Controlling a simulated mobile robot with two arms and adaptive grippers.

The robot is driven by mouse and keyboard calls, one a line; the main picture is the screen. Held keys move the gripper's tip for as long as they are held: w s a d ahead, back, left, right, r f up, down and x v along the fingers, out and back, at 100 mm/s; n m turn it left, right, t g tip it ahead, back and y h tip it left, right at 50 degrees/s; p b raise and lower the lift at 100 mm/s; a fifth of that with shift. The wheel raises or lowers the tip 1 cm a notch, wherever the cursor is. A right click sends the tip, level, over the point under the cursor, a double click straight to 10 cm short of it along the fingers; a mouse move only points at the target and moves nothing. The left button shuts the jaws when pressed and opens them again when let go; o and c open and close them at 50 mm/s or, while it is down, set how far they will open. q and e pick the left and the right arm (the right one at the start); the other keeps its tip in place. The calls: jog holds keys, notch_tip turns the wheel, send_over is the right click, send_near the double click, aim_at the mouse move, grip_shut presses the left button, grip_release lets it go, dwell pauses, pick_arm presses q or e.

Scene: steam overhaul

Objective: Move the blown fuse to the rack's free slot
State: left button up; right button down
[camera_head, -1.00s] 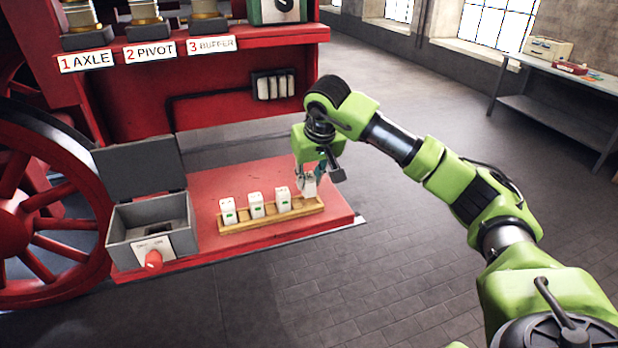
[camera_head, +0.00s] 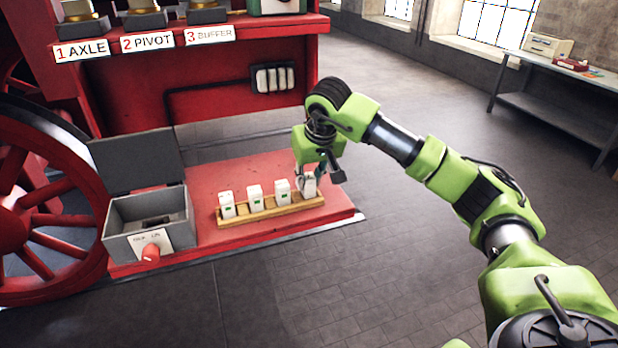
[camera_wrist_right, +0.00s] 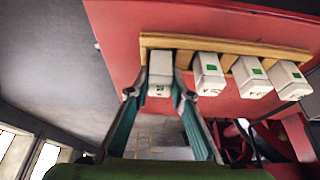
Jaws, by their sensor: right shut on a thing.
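A wooden rack (camera_head: 262,214) lies on the red platform and holds three white fuses with green marks, one of them the nearest fuse (camera_head: 283,191). A further white fuse (camera_head: 309,184), with no green mark showing, stands at the rack's right end. My right gripper (camera_head: 307,180) is shut on this fuse. In the right wrist view the fuse (camera_wrist_right: 160,76) is between the two fingers, against the rack (camera_wrist_right: 225,52); whether it is fully seated is hard to tell. My left gripper is not in view.
A black holder with white fuses (camera_head: 273,78) is on the red wall behind. Bare red platform (camera_head: 235,178) lies behind the rack.

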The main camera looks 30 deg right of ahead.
jog(key=shift+f, duration=0.2)
jog(key=c, duration=1.7)
grip_release()
